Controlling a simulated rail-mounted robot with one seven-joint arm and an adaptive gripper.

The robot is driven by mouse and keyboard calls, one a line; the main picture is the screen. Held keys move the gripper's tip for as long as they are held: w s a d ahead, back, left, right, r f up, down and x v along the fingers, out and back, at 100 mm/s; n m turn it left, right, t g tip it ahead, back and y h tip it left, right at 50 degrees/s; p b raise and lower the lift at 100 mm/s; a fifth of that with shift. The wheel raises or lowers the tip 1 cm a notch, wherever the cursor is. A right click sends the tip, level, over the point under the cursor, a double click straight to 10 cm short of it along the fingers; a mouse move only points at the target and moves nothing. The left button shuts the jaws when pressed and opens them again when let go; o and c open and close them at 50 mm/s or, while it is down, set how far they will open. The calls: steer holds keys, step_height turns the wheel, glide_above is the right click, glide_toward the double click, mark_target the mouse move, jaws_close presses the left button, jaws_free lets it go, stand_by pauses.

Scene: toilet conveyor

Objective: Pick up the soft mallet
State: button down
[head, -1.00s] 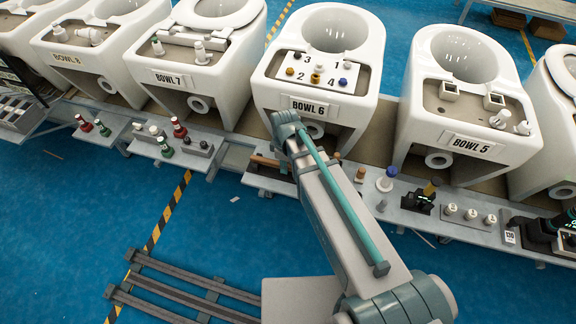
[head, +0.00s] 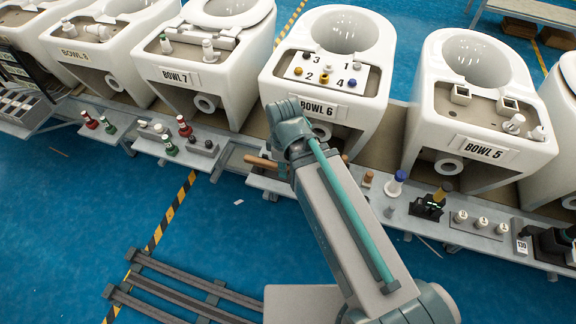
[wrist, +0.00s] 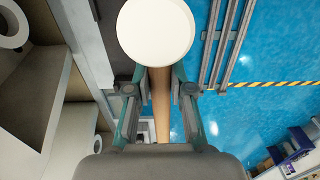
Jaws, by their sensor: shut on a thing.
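The soft mallet has a white round head (wrist: 156,32) and a light wooden handle (wrist: 161,98), both clear in the wrist view. My gripper (wrist: 160,88) is shut on the handle, with one finger on each side, just below the head in the picture. The head faces the wrist camera and hides part of the background. In the head view, a brown end of the handle (head: 259,161) shows left of my arm, above the bench. My arm hides the gripper and most of the mallet there. I cannot tell how far it is above the bench.
A bench (head: 408,218) holds several small parts, including a blue-and-white piece (head: 394,186) and a black device (head: 428,207). White toilet bowls stand behind it, and the one marked BOWL 6 (head: 344,83) is behind my arm's end.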

steer(key=b, duration=0.2)
steer(key=shift+w+a+f+b, duration=0.1)
steer(key=shift+a+f+b, duration=0.05)
steer(key=shift+f+b, duration=0.2)
steer(key=b, duration=0.3)
steer(key=shift+s+a, duration=0.1)
steer(key=shift+s, duration=0.1)
steer(key=s+a+r+b, duration=0.1)
steer(key=s+r+b, duration=0.2)
steer(key=s+b, duration=0.3)
steer(key=shift+r+b, duration=0.2)
steer(key=shift+b, duration=1.05)
steer(key=shift+a, duration=0.1)
steer(key=c, duration=1.7)
jaws_free()
jaws_close()
